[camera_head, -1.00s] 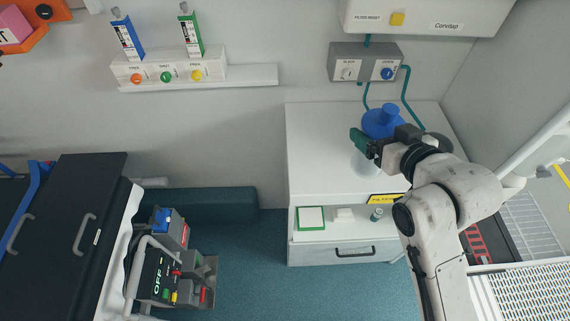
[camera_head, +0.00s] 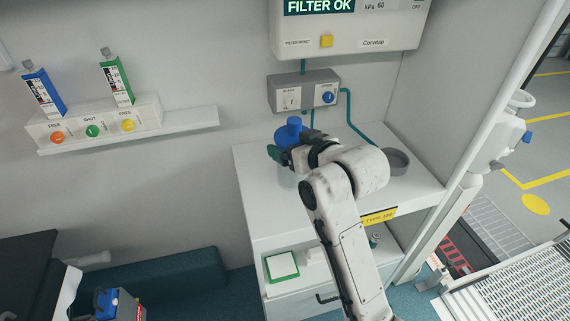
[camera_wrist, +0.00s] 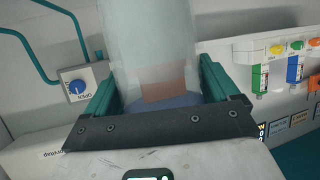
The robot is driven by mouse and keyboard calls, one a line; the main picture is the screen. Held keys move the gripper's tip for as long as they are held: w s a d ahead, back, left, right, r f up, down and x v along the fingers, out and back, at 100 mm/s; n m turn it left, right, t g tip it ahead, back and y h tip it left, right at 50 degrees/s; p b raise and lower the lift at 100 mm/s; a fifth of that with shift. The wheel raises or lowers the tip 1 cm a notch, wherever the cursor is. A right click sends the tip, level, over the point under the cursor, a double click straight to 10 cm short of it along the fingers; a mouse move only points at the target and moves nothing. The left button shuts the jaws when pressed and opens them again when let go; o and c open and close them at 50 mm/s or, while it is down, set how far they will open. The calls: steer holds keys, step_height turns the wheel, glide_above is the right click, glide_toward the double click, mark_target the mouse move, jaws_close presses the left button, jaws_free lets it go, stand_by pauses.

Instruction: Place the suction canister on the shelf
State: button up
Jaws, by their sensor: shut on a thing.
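My gripper (camera_head: 283,155) is shut on the suction canister (camera_wrist: 150,50), a pale translucent cylinder. Its blue lid (camera_head: 291,130) shows above the gripper in the head view. In the wrist view the canister stands between my two green fingers, with a brownish label patch and a bluish band near the gripper's base. In the head view the gripper and arm hide most of its body. It appears over the back left of the white cabinet top (camera_head: 260,185); I cannot tell whether it touches. An open cabinet shelf (camera_head: 297,262) lies below the top.
A grey round ring holder (camera_head: 396,162) sits on the cabinet top, right of my arm. A control box (camera_head: 303,91) with teal hoses is on the wall behind. A green-edged white box (camera_head: 281,266) stands on the lower shelf. A wall ledge (camera_head: 180,128) is at left.

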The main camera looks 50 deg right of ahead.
steer(key=w+f, duration=0.1)
steer(key=f, duration=0.1)
steer(key=w+f, duration=0.1)
steer(key=shift+w+d, duration=0.25)
steer(key=shift+w, duration=0.1)
steer(key=shift+w+f, duration=0.15)
steer(key=shift+f, duration=1.6)
steer(key=shift+f, duration=0.2)
steer(key=o, duration=1.3)
steer(key=shift+r, duration=0.2)
steer(key=v, duration=1.2)
steer(key=s+a+f+n+g+y, duration=0.1)
steer(key=s+a+f+g+y, duration=0.1)
steer(key=s+a+f+g, duration=0.3)
steer(key=s+a+f+n+g+y, duration=0.2)
steer(key=s+a+f+g, duration=0.4)
steer(key=s+f, duration=0.6)
step_height(320, 180, down, 7)
steer(key=shift+a+r+g, duration=0.15)
steer(key=shift+a+g, duration=0.15)
